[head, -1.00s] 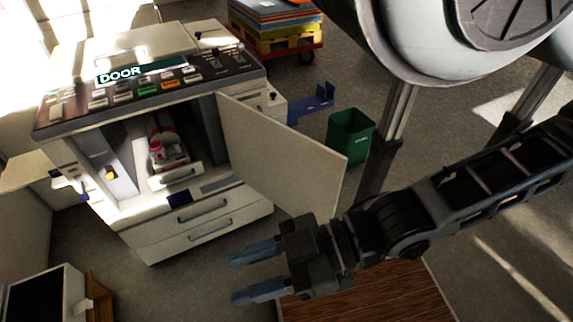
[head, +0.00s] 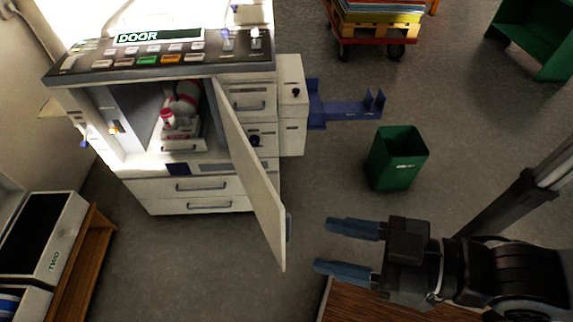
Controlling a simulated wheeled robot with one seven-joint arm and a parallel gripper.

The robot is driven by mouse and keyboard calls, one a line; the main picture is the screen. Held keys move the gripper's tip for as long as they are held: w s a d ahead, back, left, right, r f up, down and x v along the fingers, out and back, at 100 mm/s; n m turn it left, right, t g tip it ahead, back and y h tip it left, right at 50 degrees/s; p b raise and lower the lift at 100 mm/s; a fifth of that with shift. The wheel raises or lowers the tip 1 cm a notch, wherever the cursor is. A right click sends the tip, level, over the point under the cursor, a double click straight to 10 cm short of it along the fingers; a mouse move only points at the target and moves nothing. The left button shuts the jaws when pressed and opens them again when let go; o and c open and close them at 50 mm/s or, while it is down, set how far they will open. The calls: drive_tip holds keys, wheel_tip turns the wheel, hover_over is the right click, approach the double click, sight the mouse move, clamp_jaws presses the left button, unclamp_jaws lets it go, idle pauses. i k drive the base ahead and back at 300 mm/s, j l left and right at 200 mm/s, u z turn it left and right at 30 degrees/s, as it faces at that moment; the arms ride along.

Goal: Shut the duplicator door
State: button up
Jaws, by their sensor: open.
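The duplicator (head: 205,205) stands at the left-centre of the head view. Its white door (head: 252,180) is swung open, hinged on the right side of the front opening and jutting toward me. Inside the opening are a red-and-white bottle and a tray-like part (head: 182,141). The control panel (head: 150,64) shows a lit sign reading DOOR. My gripper (head: 348,250) is open and empty, its blue fingers pointing left. It appears to the right of the door's free edge, apart from it in the picture.
A green bin (head: 396,160) stands on the floor right of the duplicator. A blue bracket (head: 345,108) sticks out from the machine's right side. A loaded pallet cart (head: 372,35) is behind. A wooden-sided stand with boxes (head: 82,260) is at lower left. Grey floor lies between.

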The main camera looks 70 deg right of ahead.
sight(270, 211)
drive_tip(key=k+l+z, duration=0.2)
drive_tip(key=k+l, duration=0.65)
drive_tip(key=k, duration=0.05)
